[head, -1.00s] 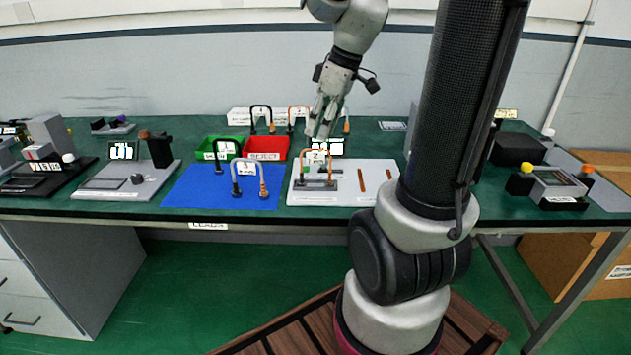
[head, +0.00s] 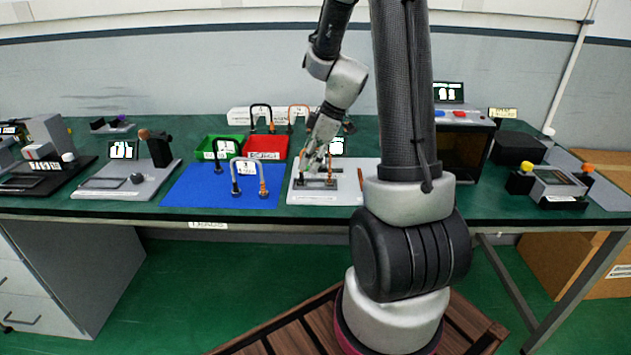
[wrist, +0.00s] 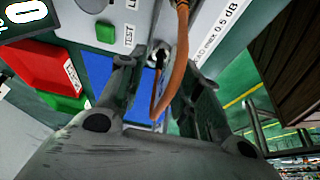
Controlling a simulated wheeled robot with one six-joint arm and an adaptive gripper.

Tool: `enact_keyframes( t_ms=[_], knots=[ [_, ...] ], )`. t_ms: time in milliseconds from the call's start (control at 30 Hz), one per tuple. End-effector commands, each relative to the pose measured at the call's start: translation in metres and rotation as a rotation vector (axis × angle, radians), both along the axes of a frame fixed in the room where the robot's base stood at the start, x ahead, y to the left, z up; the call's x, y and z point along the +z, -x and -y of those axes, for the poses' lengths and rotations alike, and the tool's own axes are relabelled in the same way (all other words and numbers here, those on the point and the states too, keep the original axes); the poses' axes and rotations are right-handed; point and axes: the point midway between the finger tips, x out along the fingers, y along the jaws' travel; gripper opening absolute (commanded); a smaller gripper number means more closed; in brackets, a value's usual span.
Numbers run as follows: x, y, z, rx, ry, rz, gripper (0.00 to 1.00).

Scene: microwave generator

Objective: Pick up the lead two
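An orange cable lead (wrist: 178,75) rises in an arch from the white test board (head: 345,192), which has printed lettering. It stands where the lead tagged 2 showed earlier; its tag cannot be read now. My gripper (head: 318,172) is down over this lead and hides most of it in the head view. In the wrist view my gripper (wrist: 160,88) has its two fingers apart, one on each side of the orange cable. I see no clear grip on it.
A blue mat (head: 200,190) to the left holds a grey lead (head: 236,172) and a dark one. Behind are a green tray (head: 208,148), a red tray (head: 268,146) and more arched leads (head: 262,112). A dark microwave-like box (head: 463,150) stands right, behind my arm.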

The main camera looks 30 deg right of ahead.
Motion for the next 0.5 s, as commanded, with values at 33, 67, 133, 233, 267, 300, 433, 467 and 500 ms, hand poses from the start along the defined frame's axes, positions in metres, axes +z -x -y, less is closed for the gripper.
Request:
enact_keyframes(
  t_ms=[33, 67, 133, 233, 267, 300, 433, 467, 500],
  knots=[
    [-0.0015, -0.0005, -0.0004, 0.0, 0.001, 0.001, 0.34],
    [-0.0018, -0.0007, -0.0004, -0.001, 0.001, 0.002, 0.34],
    [-0.0018, -0.0007, -0.0004, -0.001, 0.001, 0.002, 0.34],
    [-0.0016, -0.0006, -0.0004, -0.001, 0.001, 0.002, 0.34],
    [-0.0016, -0.0005, -0.0004, -0.001, 0.001, 0.002, 0.28],
    [-0.0015, -0.0006, -0.0005, -0.001, 0.001, 0.002, 0.21],
    [-0.0014, -0.0006, -0.0005, 0.0, 0.001, 0.001, 0.0],
    [-0.0013, -0.0005, -0.0004, 0.0, 0.001, 0.001, 0.0],
    [-0.0013, -0.0005, -0.0004, 0.0, 0.001, 0.001, 0.0]
  ],
)
